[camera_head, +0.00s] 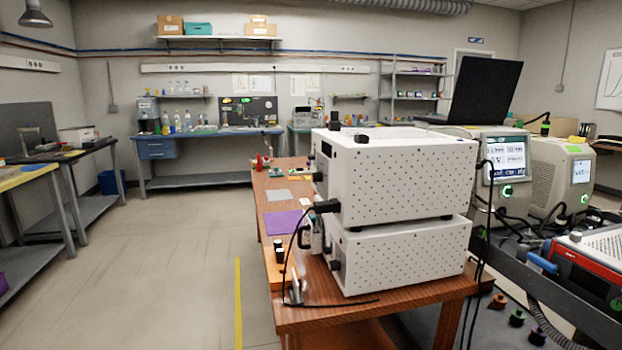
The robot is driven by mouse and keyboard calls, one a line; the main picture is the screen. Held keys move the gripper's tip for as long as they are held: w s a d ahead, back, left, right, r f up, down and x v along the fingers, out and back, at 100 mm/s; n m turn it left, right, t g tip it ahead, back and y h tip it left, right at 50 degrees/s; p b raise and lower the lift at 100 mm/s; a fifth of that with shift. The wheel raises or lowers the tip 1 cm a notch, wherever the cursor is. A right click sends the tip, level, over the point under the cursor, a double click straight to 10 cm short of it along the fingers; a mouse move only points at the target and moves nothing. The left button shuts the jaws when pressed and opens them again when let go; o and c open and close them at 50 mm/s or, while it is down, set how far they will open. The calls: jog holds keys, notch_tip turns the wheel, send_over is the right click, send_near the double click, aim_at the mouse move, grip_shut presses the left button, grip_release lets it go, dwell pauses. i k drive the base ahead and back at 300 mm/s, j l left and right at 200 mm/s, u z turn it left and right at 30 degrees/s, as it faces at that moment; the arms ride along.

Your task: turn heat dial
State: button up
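No heat dial can be told for certain. A white instrument (497,160) with a lit screen stands at the right and has a round green-lit control (506,190) under the screen. A second instrument (563,172) behind it also has a small screen and a green-lit control (585,199). Two perforated white boxes (400,185) are stacked on the wooden table, and their front faces at the left are seen edge-on, with dark knobs or plugs that are too small to tell. My gripper is not in view.
The wooden table (345,317) runs away from me, with a purple mat (284,222) and cables near its edge. A red-framed device (590,280) is at the lower right. Open floor (180,260) with a yellow line lies to the left. Benches stand along the left and back walls.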

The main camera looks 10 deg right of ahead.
aim_at(316, 176)
jog(key=i+j, duration=0.15)
jog(key=i, duration=0.45)
jog(key=i+j, duration=0.15)
jog(key=i, duration=0.4)
jog(key=i+j, duration=0.15)
jog(key=i, duration=0.45)
